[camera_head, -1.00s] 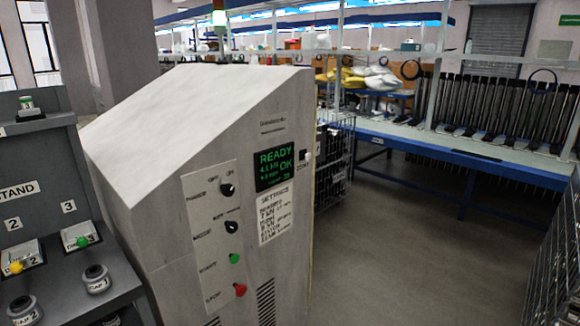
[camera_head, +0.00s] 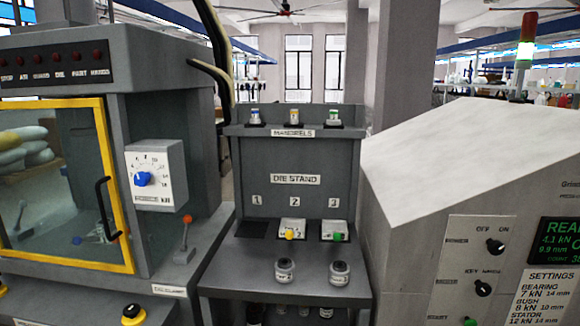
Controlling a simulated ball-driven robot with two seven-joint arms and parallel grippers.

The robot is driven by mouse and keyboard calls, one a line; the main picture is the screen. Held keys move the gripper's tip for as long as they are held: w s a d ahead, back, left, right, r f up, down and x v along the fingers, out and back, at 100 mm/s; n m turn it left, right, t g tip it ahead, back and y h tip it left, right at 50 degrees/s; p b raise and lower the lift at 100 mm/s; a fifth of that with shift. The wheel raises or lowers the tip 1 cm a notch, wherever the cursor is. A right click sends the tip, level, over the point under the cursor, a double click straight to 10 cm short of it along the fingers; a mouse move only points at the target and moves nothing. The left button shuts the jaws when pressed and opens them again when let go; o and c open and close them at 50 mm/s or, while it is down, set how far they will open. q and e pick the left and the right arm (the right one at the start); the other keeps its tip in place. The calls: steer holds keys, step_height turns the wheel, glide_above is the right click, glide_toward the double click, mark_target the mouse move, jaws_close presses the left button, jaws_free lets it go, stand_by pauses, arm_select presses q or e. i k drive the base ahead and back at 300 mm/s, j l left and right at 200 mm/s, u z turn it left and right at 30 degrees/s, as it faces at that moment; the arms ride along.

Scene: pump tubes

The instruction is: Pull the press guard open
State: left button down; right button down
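The press guard (camera_head: 117,190) is a yellow-framed clear panel on the front of the grey press (camera_head: 160,75) at the left. It looks shut. A black bar handle (camera_head: 103,208) stands upright on its right side. Through the panel I see the press interior with a blue knob and a small orange-tipped part, dimly. The guard's left part is cut off by the picture edge. Neither of my grippers shows in the head view.
A blue-knobbed dial box (camera_head: 158,175) and a lever (camera_head: 184,235) sit right of the guard. The die stand (camera_head: 295,182) is in the middle, and a pale control cabinet (camera_head: 470,170) is at the right.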

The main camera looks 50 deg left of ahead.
mark_target(96, 103)
steer(key=u, duration=0.5)
steer(key=j+u, duration=0.1)
steer(key=u, duration=0.9)
steer(key=j+u, duration=0.1)
steer(key=u, duration=0.9)
steer(key=i+u, duration=0.1)
steer(key=u, duration=0.4)
